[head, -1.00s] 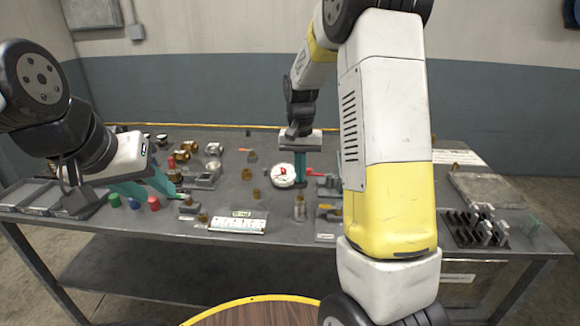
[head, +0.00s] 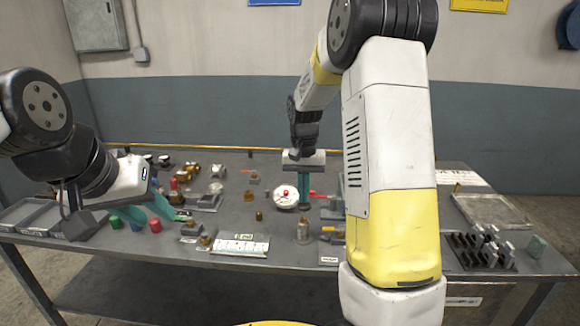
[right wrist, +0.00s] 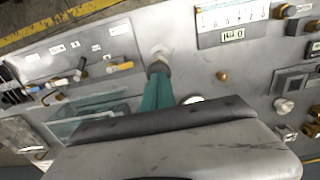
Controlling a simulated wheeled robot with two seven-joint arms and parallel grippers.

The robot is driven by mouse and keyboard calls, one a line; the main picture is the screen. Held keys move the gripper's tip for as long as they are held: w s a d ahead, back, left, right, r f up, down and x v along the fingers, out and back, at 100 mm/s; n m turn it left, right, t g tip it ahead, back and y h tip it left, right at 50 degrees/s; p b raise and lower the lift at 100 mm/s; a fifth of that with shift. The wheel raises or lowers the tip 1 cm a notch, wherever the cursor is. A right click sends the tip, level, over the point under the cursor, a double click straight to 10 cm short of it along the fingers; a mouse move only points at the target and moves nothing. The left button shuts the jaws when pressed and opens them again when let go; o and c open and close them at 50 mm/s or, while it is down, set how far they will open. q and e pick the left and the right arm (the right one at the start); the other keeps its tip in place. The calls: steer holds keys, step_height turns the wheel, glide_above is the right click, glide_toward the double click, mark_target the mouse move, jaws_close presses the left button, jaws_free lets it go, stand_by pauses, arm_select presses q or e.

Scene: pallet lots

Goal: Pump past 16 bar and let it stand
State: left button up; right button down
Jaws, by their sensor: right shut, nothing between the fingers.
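A round white dial with a red centre (head: 286,197) sits on the bench, just left of my right gripper. My right gripper (head: 304,206) points down with its teal fingers shut and empty. It also shows in the right wrist view (right wrist: 158,72), where its tips are close to a small upright metal cylinder (right wrist: 159,56); I cannot tell if they touch. A red lever (head: 318,195) shows just right of the fingers, partly hidden by my arm. My left gripper (head: 178,214) hangs low over the bench's left side; its finger gap is unclear.
A white numbered scale plate (head: 240,246) lies near the front edge. Red, green and blue knobs, brass fittings and small blocks crowd the left. A dark rack (head: 482,250) and a flat grey tray (head: 490,211) are at the right.

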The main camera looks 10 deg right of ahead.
step_height(320, 180, up, 10)
stand_by(0.3)
steer(key=shift+w, duration=0.1)
stand_by(0.5)
step_height(320, 180, up, 3)
steer(key=shift+d+r, duration=0.1)
steer(key=shift+r, duration=0.05)
step_height(320, 180, down, 14)
steer(key=shift+f, duration=0.1)
stand_by(0.6)
